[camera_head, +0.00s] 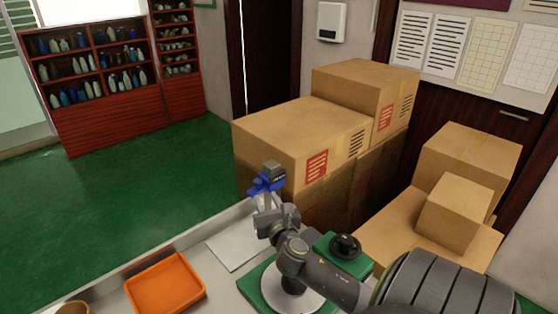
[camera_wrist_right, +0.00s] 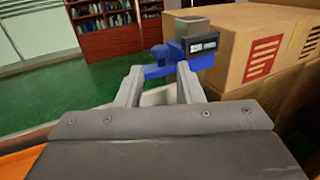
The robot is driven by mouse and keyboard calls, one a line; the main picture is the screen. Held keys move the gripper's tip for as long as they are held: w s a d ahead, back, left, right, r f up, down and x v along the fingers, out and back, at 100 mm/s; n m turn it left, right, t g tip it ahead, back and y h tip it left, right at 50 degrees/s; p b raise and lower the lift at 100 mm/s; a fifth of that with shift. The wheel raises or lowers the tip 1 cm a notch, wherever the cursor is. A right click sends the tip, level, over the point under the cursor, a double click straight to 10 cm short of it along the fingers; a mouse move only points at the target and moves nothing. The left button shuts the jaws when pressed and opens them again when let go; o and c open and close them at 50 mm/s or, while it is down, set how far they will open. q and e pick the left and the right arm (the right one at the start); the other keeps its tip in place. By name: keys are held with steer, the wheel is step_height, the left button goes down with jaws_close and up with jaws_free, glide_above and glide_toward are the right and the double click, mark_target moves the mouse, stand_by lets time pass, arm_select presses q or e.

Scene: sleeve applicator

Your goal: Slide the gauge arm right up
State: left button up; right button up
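The gauge arm appears to be the blue piece (camera_head: 266,184) with a dark grey block at its top, raised above the bench in the head view. In the right wrist view the blue piece (camera_wrist_right: 158,70) lies across the fingertips, with a dark labelled block (camera_wrist_right: 203,46) at its right. My right gripper (camera_head: 265,203) is right at it. Its fingers (camera_wrist_right: 160,75) stand apart with a clear gap between them; whether they touch the blue piece is unclear. The arm hides much of the green machine base (camera_head: 254,293). My left gripper is out of view.
An orange tray (camera_head: 165,286) is on the bench at left, with a pale sheet (camera_head: 232,247) beside it. A black knob (camera_head: 345,246) sits on a green housing right of my arm. Large cardboard boxes (camera_head: 290,133) stand behind. Green floor (camera_head: 120,190) is open beyond.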

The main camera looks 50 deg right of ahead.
steer(key=b+v, duration=0.1)
steer(key=v, duration=0.9)
steer(key=shift+s, duration=0.1)
